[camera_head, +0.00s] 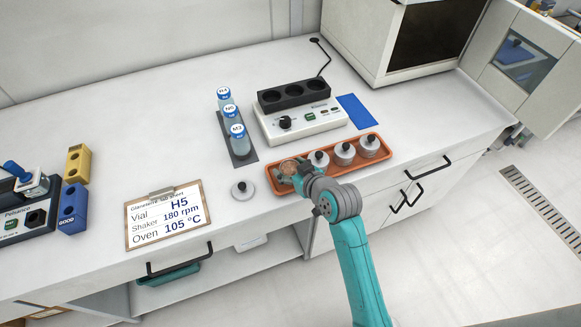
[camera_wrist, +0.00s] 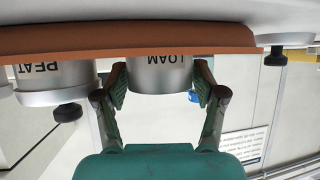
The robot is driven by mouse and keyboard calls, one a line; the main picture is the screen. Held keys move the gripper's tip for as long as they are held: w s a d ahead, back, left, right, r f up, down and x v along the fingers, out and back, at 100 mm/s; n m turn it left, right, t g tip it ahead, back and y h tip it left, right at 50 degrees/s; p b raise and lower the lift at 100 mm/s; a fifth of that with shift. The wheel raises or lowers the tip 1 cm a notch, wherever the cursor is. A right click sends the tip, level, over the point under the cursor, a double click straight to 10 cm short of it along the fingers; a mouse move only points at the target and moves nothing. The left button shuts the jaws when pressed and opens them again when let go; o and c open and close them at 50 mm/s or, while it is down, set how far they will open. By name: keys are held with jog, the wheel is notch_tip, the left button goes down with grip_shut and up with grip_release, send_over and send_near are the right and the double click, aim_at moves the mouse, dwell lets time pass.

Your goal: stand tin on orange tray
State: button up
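An open silver tin marked LOAM (camera_wrist: 160,76) stands at the left end of the orange tray (camera_head: 377,157); the wrist view is upside down. Its brown contents (camera_head: 288,166) show in the head view. The tray wall (camera_wrist: 120,40) hides its lower part. My gripper (camera_wrist: 161,80) has its fingers on both sides of this tin, with narrow gaps that look apart from it. A lidded tin marked PEAT (camera_wrist: 58,78) stands beside it in the tray. A silver lid with a black knob (camera_head: 242,188) lies on the counter left of the tray.
More lidded tins (camera_head: 369,145) fill the tray's right part. Behind it are a white shaker (camera_head: 302,124), a blue mat (camera_head: 356,111) and labelled vials (camera_head: 237,138). A clipboard (camera_head: 168,216) lies left. The counter's front edge is close to the tray.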

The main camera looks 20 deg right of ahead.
jog(key=shift+s+r, duration=0.1)
jog(key=shift+r, duration=0.05)
jog(key=v, duration=1.2)
jog(key=s+a+f+m+t+h, duration=0.1)
jog(key=s+f, duration=0.3)
jog(key=s, duration=0.4)
jog(key=s+f+m+h, duration=0.1)
jog(key=s+f+m, duration=0.15)
jog(key=s, duration=0.45)
jog(key=s+r+t, duration=0.1)
jog(key=s+r, duration=0.1)
jog(key=s, duration=0.7)
jog(key=s+a+r+n, duration=0.1)
jog(key=s+r, duration=0.1)
jog(key=s, duration=0.6)
jog(key=shift+s+r+t, duration=0.25)
jog(key=shift+s+t, duration=0.15)
jog(key=shift+c, duration=0.3)
